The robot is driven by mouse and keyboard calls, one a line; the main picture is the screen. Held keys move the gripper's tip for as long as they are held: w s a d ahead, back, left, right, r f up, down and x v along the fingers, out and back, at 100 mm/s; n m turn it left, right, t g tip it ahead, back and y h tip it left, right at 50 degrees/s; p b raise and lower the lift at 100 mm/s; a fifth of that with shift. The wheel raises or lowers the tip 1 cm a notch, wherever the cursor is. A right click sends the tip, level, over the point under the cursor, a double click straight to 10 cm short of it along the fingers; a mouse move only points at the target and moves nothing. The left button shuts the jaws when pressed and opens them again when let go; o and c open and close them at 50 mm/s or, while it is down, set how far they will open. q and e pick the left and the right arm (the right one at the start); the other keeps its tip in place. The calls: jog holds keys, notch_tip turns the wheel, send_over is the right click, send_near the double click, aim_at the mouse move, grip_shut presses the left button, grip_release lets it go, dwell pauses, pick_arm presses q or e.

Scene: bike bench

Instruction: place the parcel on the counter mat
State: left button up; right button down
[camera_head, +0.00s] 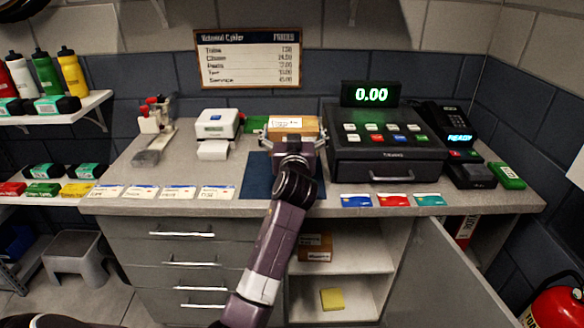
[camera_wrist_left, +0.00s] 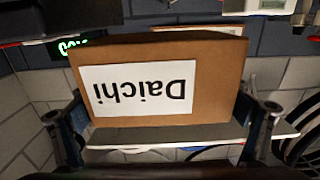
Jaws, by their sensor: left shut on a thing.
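The parcel (camera_head: 292,124) is a brown cardboard box with a white label. My left gripper (camera_head: 292,141) is shut on it, one finger on each side. In the left wrist view the parcel (camera_wrist_left: 215,80) fills the middle, its label reading "Daichi" upside down, between the two fingers (camera_wrist_left: 160,125). The counter mat (camera_head: 257,178) is a dark blue rectangle on the counter, partly hidden by my left arm. The parcel appears over or behind the mat's far end; I cannot tell its height. My right gripper is not in view.
The cash register (camera_head: 388,155) stands close to the right of the parcel. A white label printer (camera_head: 217,124) stands to the left. Price cards (camera_head: 180,192) and coloured cards (camera_head: 393,200) line the counter's (camera_head: 130,180) front edge. A cabinet door (camera_head: 440,275) hangs open below.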

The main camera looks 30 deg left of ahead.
pick_arm(q)
jog(key=shift+f+b, duration=0.55)
jog(key=shift+f, duration=5.5)
jog(key=shift+f, duration=0.1)
jog(key=o, duration=1.4)
jog(key=shift+f, duration=0.15)
jog(key=shift+o, duration=0.2)
jog(key=shift+r, duration=0.2)
jog(key=b+v, duration=0.1)
jog(key=v, duration=1.1)
jog(key=shift+b, duration=0.35)
